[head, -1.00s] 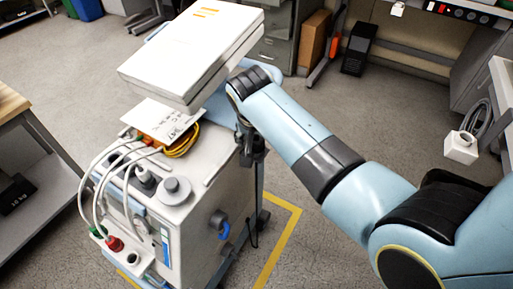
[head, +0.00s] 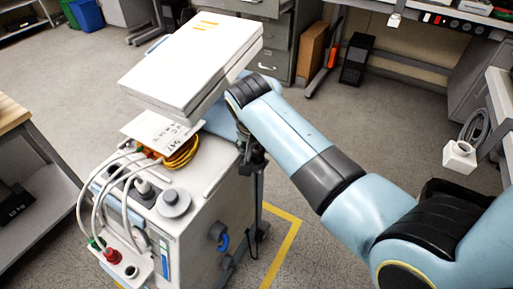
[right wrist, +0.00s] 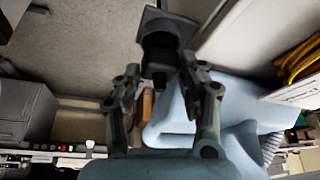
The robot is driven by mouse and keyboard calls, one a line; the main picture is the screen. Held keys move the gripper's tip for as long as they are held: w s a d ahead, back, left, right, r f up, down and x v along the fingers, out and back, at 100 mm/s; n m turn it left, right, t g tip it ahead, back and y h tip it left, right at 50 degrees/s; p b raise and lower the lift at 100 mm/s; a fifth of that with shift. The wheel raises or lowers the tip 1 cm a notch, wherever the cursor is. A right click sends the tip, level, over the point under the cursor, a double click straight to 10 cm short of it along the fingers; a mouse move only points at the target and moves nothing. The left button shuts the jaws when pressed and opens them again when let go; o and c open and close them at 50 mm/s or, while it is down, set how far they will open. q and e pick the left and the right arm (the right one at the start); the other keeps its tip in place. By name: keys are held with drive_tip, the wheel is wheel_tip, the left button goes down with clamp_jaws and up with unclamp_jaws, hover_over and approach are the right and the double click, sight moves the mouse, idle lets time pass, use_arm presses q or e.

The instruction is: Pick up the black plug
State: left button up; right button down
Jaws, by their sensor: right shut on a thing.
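The black plug (right wrist: 160,42) is at the top of the right wrist view, between the fingertips of my right gripper (right wrist: 161,68). The gripper is shut on it. In the head view my right gripper (head: 250,152) is beside the right side of the white pump cart (head: 195,225), near its top edge. It is small and dark there, and the plug cannot be told apart from the fingers. My left gripper is not in view.
A white box-like unit (head: 190,60) stands above the cart, close to my right wrist. Coiled yellow cable (head: 178,158) and white hoses (head: 108,190) lie on the cart. Yellow tape (head: 281,250) marks the floor. Open floor lies right of the cart.

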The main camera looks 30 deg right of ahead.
wheel_tip(320, 180, up, 3)
drive_tip(key=shift+r, duration=0.2)
drive_tip(key=s+r+p, duration=0.1)
drive_tip(key=s+r, duration=0.2)
drive_tip(key=s, duration=0.2)
drive_tip(key=s+d+r, duration=0.1)
drive_tip(key=s+r, duration=0.2)
drive_tip(key=s, duration=0.3)
drive_tip(key=shift+s+d+r+p, duration=0.15)
drive_tip(key=shift+s+r+p, duration=0.1)
drive_tip(key=shift+s+p, duration=0.1)
drive_tip(key=shift+w, duration=0.1)
